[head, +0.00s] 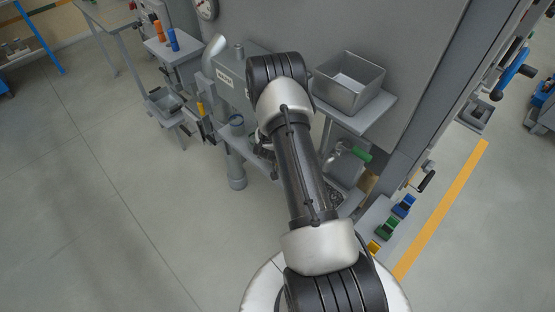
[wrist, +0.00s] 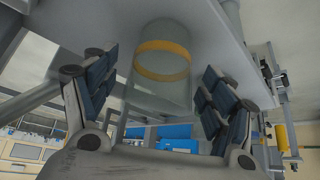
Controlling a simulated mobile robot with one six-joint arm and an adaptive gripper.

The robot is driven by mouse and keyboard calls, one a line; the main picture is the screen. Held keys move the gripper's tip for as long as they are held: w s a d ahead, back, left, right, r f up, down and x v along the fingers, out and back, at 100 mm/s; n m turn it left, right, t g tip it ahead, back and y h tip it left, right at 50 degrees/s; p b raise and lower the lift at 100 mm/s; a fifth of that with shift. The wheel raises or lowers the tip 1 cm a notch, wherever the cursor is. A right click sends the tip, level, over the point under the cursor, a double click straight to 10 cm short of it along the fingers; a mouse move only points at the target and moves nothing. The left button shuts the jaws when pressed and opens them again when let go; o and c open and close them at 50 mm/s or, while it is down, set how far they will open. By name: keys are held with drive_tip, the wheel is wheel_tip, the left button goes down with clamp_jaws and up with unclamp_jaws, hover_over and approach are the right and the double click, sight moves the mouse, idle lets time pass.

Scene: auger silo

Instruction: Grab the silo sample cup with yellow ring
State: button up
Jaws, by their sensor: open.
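The sample cup (wrist: 162,90) with the yellow ring (wrist: 162,60) shows in the wrist view. It is a grey, translucent-looking cylinder, and the ring goes around its upper part in the picture. My gripper (wrist: 160,82) is open, with one dark-padded finger on each side of the cup. Gaps show between the cup and both fingers. How deep the cup sits between the fingers is hard to tell. In the head view my arm hides the gripper and I cannot make out the yellow-ringed cup.
A grey metal bin (head: 348,82) sits on a shelf to the right, above a green-handled lever (head: 361,155). A grey surface (wrist: 212,30) lies close beside the cup in the wrist view.

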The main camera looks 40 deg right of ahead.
drive_tip(key=shift+x, duration=0.75)
drive_tip(key=shift+c, duration=0.2)
drive_tip(key=c, duration=1.2)
drive_tip(key=shift+o, duration=0.2)
drive_tip(key=shift+r, duration=0.1)
